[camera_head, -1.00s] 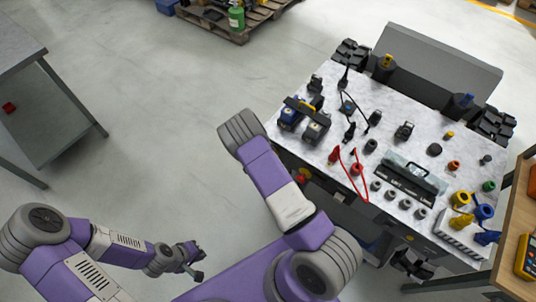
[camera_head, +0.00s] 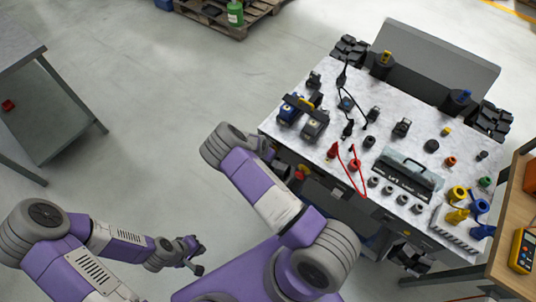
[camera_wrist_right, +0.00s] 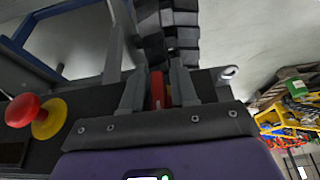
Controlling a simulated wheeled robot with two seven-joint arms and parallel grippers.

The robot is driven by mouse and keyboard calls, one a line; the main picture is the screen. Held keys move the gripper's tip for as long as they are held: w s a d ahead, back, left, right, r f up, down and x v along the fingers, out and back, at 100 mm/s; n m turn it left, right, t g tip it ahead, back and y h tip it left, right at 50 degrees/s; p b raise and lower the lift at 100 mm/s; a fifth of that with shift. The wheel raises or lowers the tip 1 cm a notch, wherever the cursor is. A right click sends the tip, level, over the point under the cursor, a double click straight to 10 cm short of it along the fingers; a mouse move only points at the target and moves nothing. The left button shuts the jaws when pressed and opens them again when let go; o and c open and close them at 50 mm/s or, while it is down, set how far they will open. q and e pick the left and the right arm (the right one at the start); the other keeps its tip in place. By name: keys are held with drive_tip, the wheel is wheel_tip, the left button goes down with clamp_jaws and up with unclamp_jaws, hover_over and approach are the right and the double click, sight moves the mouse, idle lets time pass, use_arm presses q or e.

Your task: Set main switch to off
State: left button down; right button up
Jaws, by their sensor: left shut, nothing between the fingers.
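A red switch handle (camera_wrist_right: 157,88), with a bit of yellow beside it, shows between the fingers of my right gripper (camera_wrist_right: 158,75) in the right wrist view. I take it for the main switch; its setting is not clear. The right fingers are apart, one on each side of the handle, with gaps visible. In the head view my right arm mostly hides this gripper at the cart's near left side. My left gripper (camera_head: 197,262) is shut and empty over the floor at lower left, far from the switch.
A red mushroom button (camera_wrist_right: 22,110) on a yellow base sits left of the right gripper. The carrier top (camera_head: 395,140) bears plugs, sockets, cables and batteries. A black wheel or track (camera_wrist_right: 168,30) is beyond the fingers. A grey table (camera_head: 20,45) stands left; a wooden bench (camera_head: 505,240) stands right.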

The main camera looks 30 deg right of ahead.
drive_tip(key=shift+o, duration=0.7)
drive_tip(key=p+v, duration=0.1)
drive_tip(key=v, duration=0.6)
drive_tip(key=shift+r, duration=0.2)
drive_tip(key=shift+a, duration=0.1)
